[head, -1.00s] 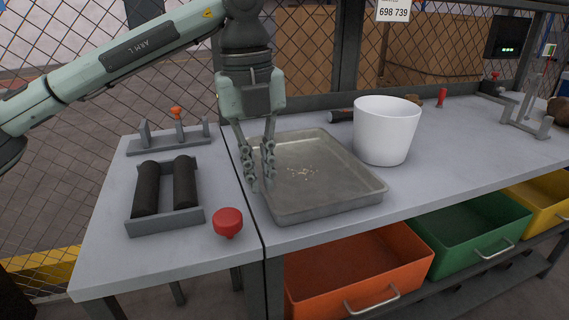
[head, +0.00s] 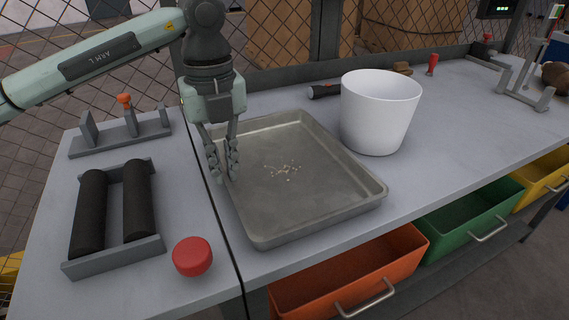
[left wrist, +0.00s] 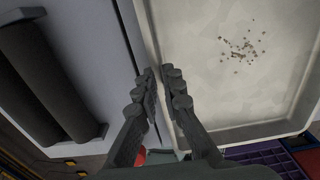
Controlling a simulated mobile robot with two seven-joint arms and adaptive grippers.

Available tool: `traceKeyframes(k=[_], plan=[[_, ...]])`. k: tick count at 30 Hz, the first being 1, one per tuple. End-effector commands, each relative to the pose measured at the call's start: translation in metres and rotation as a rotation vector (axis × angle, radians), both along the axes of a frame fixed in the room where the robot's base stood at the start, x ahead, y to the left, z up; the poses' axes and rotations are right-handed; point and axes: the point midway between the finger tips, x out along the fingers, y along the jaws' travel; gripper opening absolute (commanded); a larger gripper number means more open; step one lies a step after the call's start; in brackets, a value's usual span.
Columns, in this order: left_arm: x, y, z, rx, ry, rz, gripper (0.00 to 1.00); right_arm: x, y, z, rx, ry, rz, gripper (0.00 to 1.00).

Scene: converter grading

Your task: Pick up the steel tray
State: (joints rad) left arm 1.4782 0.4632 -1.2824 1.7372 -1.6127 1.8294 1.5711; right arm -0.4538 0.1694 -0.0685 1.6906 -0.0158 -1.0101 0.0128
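The steel tray (head: 320,176) is a shallow grey rectangular pan lying flat on the bench, with small pale crumbs in its middle. My left gripper (head: 223,166) points down at the tray's left side. In the left wrist view my left gripper (left wrist: 163,80) has one finger outside and one inside the tray's left wall (left wrist: 150,45). The fingers are drawn close about the wall and look shut on it. The exact contact is partly hidden by the fingers. My right gripper is not in view.
A white bin (head: 380,115) stands close behind the tray's right side. A red button (head: 192,256) and a rack with black rollers (head: 115,215) are on the left bench. Orange (head: 350,270), green (head: 470,210) and yellow drawers sit below. The bench to the right is mostly clear.

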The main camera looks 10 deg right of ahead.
Motion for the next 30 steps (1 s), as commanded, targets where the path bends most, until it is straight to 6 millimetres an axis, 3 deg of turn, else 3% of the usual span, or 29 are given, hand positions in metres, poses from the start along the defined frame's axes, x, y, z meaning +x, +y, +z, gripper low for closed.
traceKeyframes(k=[6, 11, 14, 30], plan=[[0.0000, 0.0001, -0.0155, -0.001, -0.001, 0.000, 0.08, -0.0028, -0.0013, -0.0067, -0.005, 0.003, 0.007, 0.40], [0.0001, 0.0001, -0.0157, -0.001, -0.001, 0.000, 0.08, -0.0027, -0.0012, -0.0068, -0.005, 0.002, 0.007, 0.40], [0.0001, 0.0000, -0.0155, -0.001, -0.001, 0.000, 0.00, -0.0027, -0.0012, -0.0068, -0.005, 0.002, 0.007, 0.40], [0.0004, -0.0005, -0.0141, -0.002, -0.003, 0.000, 0.00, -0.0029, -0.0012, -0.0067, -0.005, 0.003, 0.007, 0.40]])
